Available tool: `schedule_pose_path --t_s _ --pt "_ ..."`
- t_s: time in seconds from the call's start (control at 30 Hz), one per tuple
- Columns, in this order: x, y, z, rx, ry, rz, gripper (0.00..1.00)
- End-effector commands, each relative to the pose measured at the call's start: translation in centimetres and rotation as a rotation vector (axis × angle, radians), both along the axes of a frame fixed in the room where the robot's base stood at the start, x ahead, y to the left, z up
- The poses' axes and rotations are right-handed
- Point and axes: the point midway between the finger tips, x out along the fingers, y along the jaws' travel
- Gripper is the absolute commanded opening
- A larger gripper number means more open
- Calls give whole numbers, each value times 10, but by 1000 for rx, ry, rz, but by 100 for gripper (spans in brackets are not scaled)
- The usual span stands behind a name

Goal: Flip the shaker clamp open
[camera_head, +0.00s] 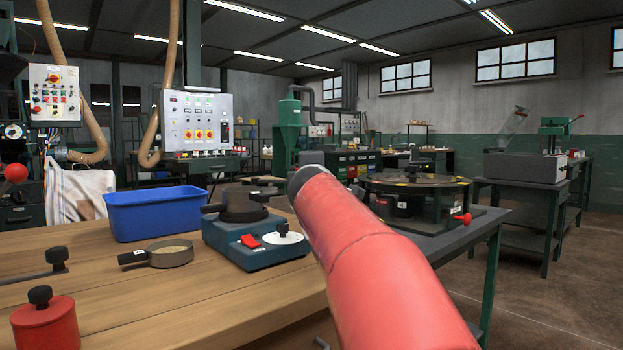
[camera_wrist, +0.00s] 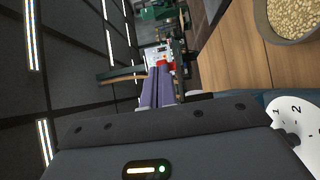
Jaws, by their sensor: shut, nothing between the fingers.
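The shaker (camera_head: 250,239) stands on the wooden bench in the head view, with a blue-grey body, a red switch (camera_head: 250,241) and a white dial (camera_head: 286,238). A dark round pan (camera_head: 240,205) with a stub handle sits on it. I cannot clearly pick out the clamp among its dark parts. In the wrist view the dial (camera_wrist: 288,118) shows at the right edge. My gripper (camera_wrist: 157,70) is shut and empty, its purple-grey fingers together and apart from the shaker. In the head view my red arm reaches up right of the shaker and hides the fingers.
A blue bin (camera_head: 155,212) stands behind left on the bench. A pan of grain (camera_head: 170,254) lies left of the shaker and shows in the wrist view (camera_wrist: 291,20). A red knobbed weight (camera_head: 45,322) is front left. A round machine (camera_head: 405,200) stands on the right table.

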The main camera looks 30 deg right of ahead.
Motion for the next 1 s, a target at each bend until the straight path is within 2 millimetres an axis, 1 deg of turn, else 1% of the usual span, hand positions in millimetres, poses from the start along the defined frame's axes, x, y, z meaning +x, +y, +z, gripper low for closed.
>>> schedule_pose_path --t_s 0.1,0.3,0.4,0.5,0.67,1.0 --pt "-23 -7 2 1 -2 -2 0" --pt "-61 -20 4 1 -2 -1 0" --pt "-76 -26 2 2 -1 -1 0" --pt "-87 -29 2 0 0 0 0" --pt "-95 -32 1 0 0 0 0" --pt "-95 -32 0 0 0 0 0"
